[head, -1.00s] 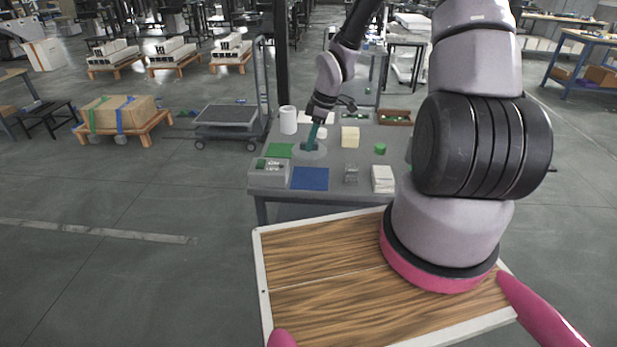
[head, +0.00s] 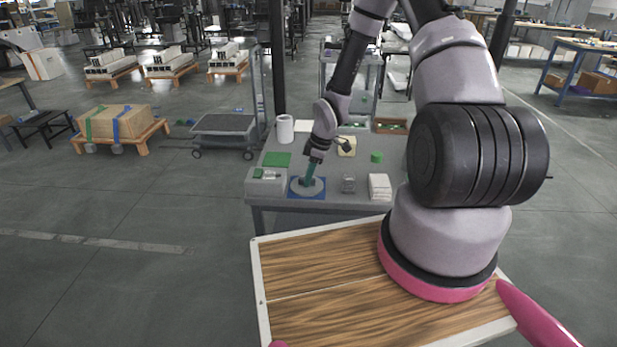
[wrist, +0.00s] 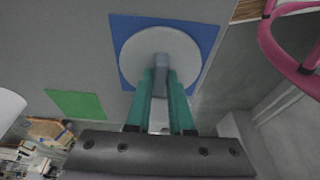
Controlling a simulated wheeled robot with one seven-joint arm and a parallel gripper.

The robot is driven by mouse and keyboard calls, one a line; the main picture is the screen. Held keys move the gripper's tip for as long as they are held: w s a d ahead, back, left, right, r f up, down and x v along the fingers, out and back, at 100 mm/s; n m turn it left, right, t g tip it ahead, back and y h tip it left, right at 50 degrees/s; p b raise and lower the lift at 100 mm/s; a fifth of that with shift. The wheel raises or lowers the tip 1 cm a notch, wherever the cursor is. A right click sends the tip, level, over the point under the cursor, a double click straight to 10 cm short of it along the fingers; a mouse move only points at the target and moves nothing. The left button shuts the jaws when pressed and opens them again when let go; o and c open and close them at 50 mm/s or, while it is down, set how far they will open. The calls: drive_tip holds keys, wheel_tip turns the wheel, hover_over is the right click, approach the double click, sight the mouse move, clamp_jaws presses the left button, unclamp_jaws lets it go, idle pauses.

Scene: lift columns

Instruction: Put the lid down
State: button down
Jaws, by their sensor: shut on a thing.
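The lid (head: 298,190) is a round light-grey disc with an upright grey handle. My gripper (head: 308,182) is shut on that handle, with its teal fingers on either side. In the wrist view the lid (wrist: 185,52) looks level and covers most of the blue square (wrist: 208,36), with blue showing at the corners. The blue square (head: 321,195) lies near the front edge of the grey table (head: 335,207). I cannot tell whether the lid touches it or hovers just above.
A clear block (head: 348,184) and a white stack (head: 380,187) stand to the right. A white roll (head: 285,129) stands at the back left.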

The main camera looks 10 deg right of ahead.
drive_tip(key=c, duration=0.8)
unclamp_jaws()
drive_tip(key=shift+f, duration=0.1)
drive_tip(key=v, duration=1.2)
drive_tip(key=shift+r, duration=0.25)
wheel_tip(320, 180, up, 10)
drive_tip(key=m+t+h, duration=0.1)
drive_tip(key=m+h, duration=0.1)
drive_tip(key=m, duration=0.2)
hover_over(319, 185)
drive_tip(key=s+d, duration=0.1)
drive_tip(key=d, duration=0.2)
drive_tip(key=s+d+r+m+t+h, duration=0.1)
drive_tip(key=s+r+m, duration=0.3)
drive_tip(key=r, duration=0.7)
drive_tip(key=s+a+r+m+t+y, duration=0.2)
drive_tip(key=s+r+m+t, duration=0.2)
drive_tip(key=s+r+m, duration=0.6)
drive_tip(key=s+r, duration=0.5)
drive_tip(key=s, duration=0.1)
drive_tip(key=shift+r+m, duration=0.25)
drive_tip(key=shift+m, duration=0.05)
drive_tip(key=shift+d, duration=0.1)
